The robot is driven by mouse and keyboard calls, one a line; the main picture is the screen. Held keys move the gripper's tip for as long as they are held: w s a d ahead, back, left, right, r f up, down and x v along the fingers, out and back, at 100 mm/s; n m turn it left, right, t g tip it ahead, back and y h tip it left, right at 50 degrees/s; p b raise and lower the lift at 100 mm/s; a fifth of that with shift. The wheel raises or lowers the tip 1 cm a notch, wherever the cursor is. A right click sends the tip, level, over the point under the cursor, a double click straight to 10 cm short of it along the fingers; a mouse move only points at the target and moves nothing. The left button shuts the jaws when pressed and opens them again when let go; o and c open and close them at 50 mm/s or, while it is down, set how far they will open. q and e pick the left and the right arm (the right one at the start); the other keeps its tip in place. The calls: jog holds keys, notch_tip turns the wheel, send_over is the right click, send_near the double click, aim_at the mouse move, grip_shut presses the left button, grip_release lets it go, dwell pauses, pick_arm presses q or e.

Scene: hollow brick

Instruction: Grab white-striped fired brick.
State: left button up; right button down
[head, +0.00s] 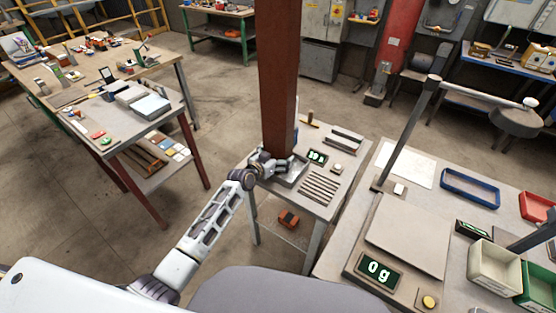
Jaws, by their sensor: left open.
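I cannot make out a white-striped fired brick in the head view. My left gripper (280,163) is open at the back left of a small grey table (335,168), close to a metal tray or scale pan. Its fingers are small in view and partly overlap the foot of a tall red-brown post. I see nothing clearly held between them. My right gripper is not in view.
The red-brown post (278,75) blocks the view behind it. Grey bars (318,188) and a display (317,157) are on the small table. A right-hand bench has a weighing plate (408,235) and bins (495,270). A cluttered bench (130,110) stands left; open floor lies between.

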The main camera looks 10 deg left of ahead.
aim_at(278, 154)
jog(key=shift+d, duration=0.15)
pick_arm(q)
jog(key=c, duration=0.5)
jog(key=shift+r, duration=0.1)
jog(key=c, duration=0.6)
jog(key=shift+r, duration=0.55)
notch_tip(278, 154, up, 8)
jog(key=shift+f, duration=0.15)
jog(key=shift+r, duration=0.55)
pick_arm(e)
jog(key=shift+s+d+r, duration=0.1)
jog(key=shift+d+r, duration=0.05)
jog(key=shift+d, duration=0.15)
